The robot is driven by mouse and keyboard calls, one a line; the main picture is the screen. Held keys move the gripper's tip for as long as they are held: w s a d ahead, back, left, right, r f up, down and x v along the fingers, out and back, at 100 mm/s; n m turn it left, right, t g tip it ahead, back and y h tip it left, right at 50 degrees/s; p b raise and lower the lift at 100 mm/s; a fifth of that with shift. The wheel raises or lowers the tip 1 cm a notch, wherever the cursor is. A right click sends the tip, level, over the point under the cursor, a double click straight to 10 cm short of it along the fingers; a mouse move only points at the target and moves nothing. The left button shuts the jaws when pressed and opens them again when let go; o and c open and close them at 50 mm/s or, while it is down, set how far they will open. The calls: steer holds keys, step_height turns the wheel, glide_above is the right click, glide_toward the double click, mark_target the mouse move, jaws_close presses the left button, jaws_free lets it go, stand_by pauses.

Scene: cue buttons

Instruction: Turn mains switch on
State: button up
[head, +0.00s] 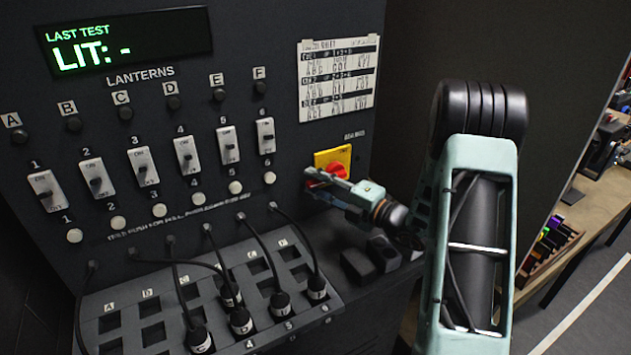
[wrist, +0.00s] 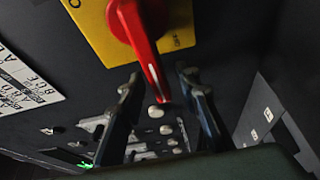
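The mains switch is a red rotary handle (head: 337,169) on a yellow plate (head: 340,153), on the right side of the dark panel. In the wrist view the red handle (wrist: 140,30) shows large on its yellow plate (wrist: 93,22), its white-marked end pointing down and slightly right. My gripper (head: 316,179) is at the switch and covers part of it in the head view. In the wrist view my gripper (wrist: 158,82) is open, one finger on each side of the handle's lower end, with gaps visible. Contact cannot be told.
A display (head: 125,42) reads "LIT: -". Below are several lantern rocker switches (head: 187,154), round buttons and a socket board (head: 115,325) with plugged cables. A paper chart (head: 338,78) hangs above the mains switch. A workbench (head: 580,215) stands at right.

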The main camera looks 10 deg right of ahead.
steer(key=shift+w, duration=0.15)
steer(key=shift+c, duration=0.4)
jaws_close()
steer(key=shift+r+m+t+p, duration=0.3)
steer(key=shift+r+m+p, duration=0.35)
steer(key=shift+m+p, duration=0.25)
steer(key=shift+r+m+t+y+p, duration=0.3)
steer(key=shift+m+p, duration=0.2)
steer(key=shift+p, duration=0.05)
